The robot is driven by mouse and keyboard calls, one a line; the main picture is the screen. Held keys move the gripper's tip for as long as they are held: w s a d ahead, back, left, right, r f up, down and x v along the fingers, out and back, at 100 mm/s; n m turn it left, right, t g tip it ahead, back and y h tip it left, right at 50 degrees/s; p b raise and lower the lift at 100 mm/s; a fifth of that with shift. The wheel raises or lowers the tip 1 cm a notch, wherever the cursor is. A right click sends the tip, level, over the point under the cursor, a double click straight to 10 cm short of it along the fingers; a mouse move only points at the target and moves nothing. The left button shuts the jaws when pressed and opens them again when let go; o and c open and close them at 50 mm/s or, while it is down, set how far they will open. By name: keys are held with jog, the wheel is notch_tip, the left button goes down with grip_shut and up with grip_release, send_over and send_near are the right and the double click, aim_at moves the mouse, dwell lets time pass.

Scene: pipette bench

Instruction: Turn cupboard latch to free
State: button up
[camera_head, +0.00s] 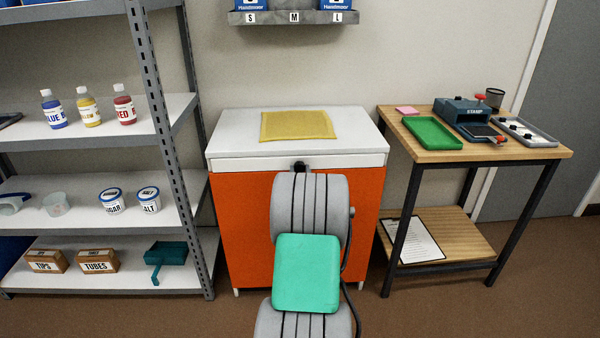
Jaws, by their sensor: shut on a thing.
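An orange cupboard (240,230) with a white top stands in the middle. My own grey arm with its green-teal block rises in front of it and covers the middle of its orange front. A small dark piece (300,166) shows just above the arm, against the white drawer front (245,163); I cannot tell whether it is a handle or part of my arm. The latch is not visible, so I cannot tell how it is turned. My gripper is hidden behind the arm.
A yellow mat (298,125) lies on the cupboard's white top. A metal shelf rack (175,155) with bottles, tubs and boxes stands at the left. A wooden table (475,152) with a green tray (432,132) and a stamp device (468,113) stands at the right.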

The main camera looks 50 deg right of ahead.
grip_shut()
dwell(0.5)
